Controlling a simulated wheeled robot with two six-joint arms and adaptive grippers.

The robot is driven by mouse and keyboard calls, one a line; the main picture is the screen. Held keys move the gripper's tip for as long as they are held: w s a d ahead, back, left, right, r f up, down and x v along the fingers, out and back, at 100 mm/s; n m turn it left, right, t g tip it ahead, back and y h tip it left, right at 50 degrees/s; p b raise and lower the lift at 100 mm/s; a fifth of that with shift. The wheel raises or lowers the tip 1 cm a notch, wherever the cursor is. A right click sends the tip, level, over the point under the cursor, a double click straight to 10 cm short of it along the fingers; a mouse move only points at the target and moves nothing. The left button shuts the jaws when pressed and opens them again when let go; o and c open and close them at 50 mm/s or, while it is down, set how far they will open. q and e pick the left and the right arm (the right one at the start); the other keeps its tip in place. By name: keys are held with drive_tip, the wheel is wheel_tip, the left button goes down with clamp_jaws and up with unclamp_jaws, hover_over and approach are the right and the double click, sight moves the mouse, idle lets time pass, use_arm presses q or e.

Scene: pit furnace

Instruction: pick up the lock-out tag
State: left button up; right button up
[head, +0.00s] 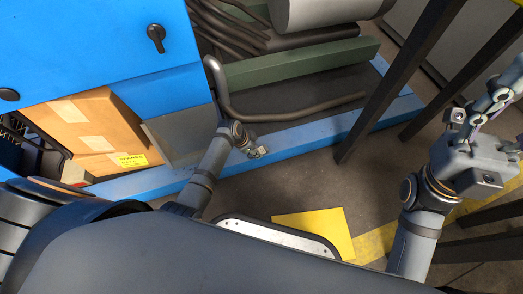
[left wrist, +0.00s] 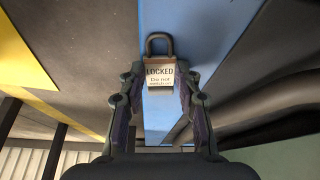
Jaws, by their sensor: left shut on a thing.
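The lock-out tag (left wrist: 161,74) is a small padlock-shaped piece with a dark shackle and a pale face reading "LOCKED Do not", with smaller unreadable text below. My left gripper (left wrist: 160,80) is shut on it, with one finger at each side and the shackle pointing away. In the head view the left gripper (head: 252,148) is low over the blue base edge, and the tag (head: 260,151) shows small at its tip. My right gripper (head: 505,112) is at the far right, empty, with its fingers apart and partly cut off by the frame.
A blue cabinet (head: 75,45) and a cardboard box (head: 95,130) stand at the left. A bent pipe (head: 290,112) and green beam (head: 300,63) lie behind the blue base edge (head: 310,132). Dark posts (head: 385,95) stand between my arms. A yellow sheet (head: 318,230) lies on the floor.

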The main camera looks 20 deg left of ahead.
use_arm(q)
drive_tip(key=shift+c, duration=0.9)
